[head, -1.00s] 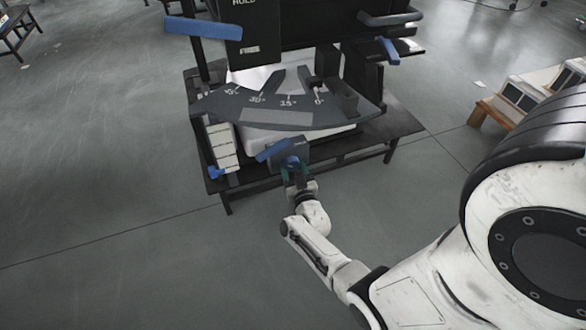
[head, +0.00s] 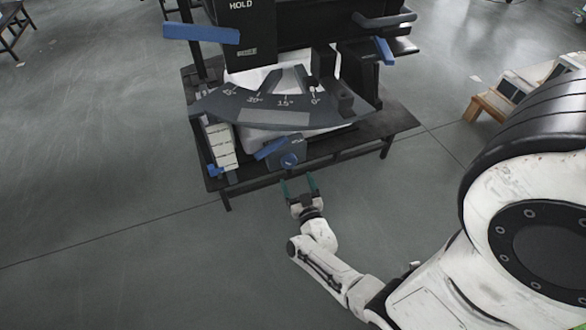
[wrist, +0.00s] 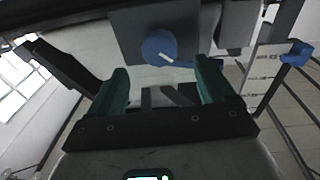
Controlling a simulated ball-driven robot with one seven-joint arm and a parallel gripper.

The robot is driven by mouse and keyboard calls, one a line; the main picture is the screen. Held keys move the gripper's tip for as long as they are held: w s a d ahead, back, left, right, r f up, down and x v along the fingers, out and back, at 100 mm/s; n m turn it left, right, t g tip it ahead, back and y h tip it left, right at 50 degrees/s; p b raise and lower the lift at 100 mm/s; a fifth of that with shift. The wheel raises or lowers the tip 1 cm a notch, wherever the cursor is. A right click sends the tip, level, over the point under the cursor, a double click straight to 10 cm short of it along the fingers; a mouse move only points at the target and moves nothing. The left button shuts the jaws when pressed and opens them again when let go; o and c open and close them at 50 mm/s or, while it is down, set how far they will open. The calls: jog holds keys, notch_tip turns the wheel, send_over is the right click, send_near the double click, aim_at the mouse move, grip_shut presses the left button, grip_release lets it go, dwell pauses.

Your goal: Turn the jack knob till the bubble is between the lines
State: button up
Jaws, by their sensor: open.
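The blue jack knob (head: 289,160) is round and sits on a grey plate (head: 294,146) at the front of the dark machine. It also shows in the wrist view (wrist: 159,47), with a white mark on its face. My gripper (head: 299,186) is open and empty, below and in front of the knob, clear of it. In the wrist view its two green fingers (wrist: 163,76) are spread apart, and the knob lies beyond the tips, between them. I cannot make out a bubble or its lines in these views.
A dark plate with an angle scale (head: 272,101) juts out above the knob. A blue lever (head: 271,149) is just above left of the knob. A black table (head: 392,122) carries the machine. The floor in front is open.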

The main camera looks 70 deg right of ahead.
jog(key=shift+p+v, duration=0.3)
jog(key=shift+v, duration=1.55)
jog(key=w+a+n+t+y, duration=0.2)
jog(key=w+a+n+y, duration=0.1)
jog(key=w+a+y, duration=0.4)
jog(key=w+a+r+n+g+y, duration=0.1)
jog(key=a+r+n+g+y, duration=0.2)
jog(key=a+n+g+y, duration=0.7)
jog(key=s+a+r+m+g+h, duration=0.1)
jog(key=s+a+r+m, duration=0.15)
jog(key=s+r, duration=0.35)
jog(key=s+a+r+m+g+h, duration=0.1)
jog(key=s+a+r, duration=0.25)
jog(key=s, duration=0.35)
notch_tip(320, 180, up, 30)
jog(key=p, duration=3)
jog(key=shift+s+f, duration=0.15)
jog(key=shift+s, duration=0.1)
